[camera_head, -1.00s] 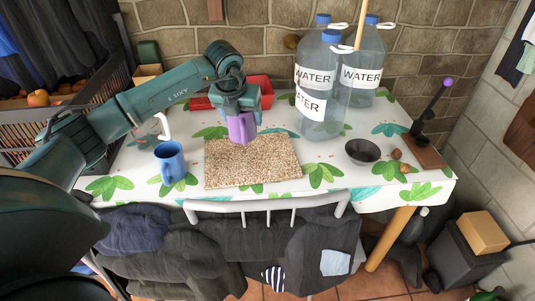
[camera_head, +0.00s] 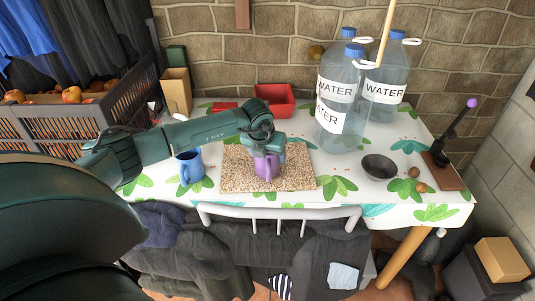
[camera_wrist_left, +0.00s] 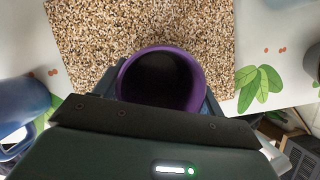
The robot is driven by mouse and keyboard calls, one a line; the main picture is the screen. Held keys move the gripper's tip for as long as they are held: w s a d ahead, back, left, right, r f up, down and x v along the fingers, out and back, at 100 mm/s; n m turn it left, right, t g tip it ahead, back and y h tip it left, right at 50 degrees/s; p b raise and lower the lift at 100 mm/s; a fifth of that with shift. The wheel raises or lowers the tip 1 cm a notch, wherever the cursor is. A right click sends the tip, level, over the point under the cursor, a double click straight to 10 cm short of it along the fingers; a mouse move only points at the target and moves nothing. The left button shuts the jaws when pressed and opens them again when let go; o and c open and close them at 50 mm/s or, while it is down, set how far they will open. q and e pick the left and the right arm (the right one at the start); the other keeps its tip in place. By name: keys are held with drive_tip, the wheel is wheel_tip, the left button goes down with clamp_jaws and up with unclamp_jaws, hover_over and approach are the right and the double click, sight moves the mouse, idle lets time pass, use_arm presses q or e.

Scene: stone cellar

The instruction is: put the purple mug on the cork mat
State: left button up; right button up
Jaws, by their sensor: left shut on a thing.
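The purple mug (camera_head: 266,167) is upright in my left gripper (camera_head: 268,155), over the middle of the speckled cork mat (camera_head: 237,178). In the left wrist view the open top of the purple mug (camera_wrist_left: 163,78) faces the camera between the fingers, with the cork mat (camera_wrist_left: 90,35) behind it. My left gripper is shut on the mug. The mug's base appears at or very near the mat; I cannot tell whether it touches. My right gripper is not in view.
A blue mug (camera_head: 190,167) stands just left of the mat. A red bin (camera_head: 275,97) is behind it. Large water bottles (camera_head: 341,105), a dark bowl (camera_head: 379,167) and walnuts (camera_head: 413,173) are to the right. A white chair back (camera_head: 280,213) lines the table's front edge.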

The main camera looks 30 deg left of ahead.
use_arm(q)
drive_tip(key=shift+f, duration=0.15)
drive_tip(key=shift+f, duration=0.2)
drive_tip(key=o, duration=1.2)
drive_tip(key=shift+r, duration=0.25)
drive_tip(key=v, duration=1.2)
drive_tip(key=shift+s+d+f, duration=0.1)
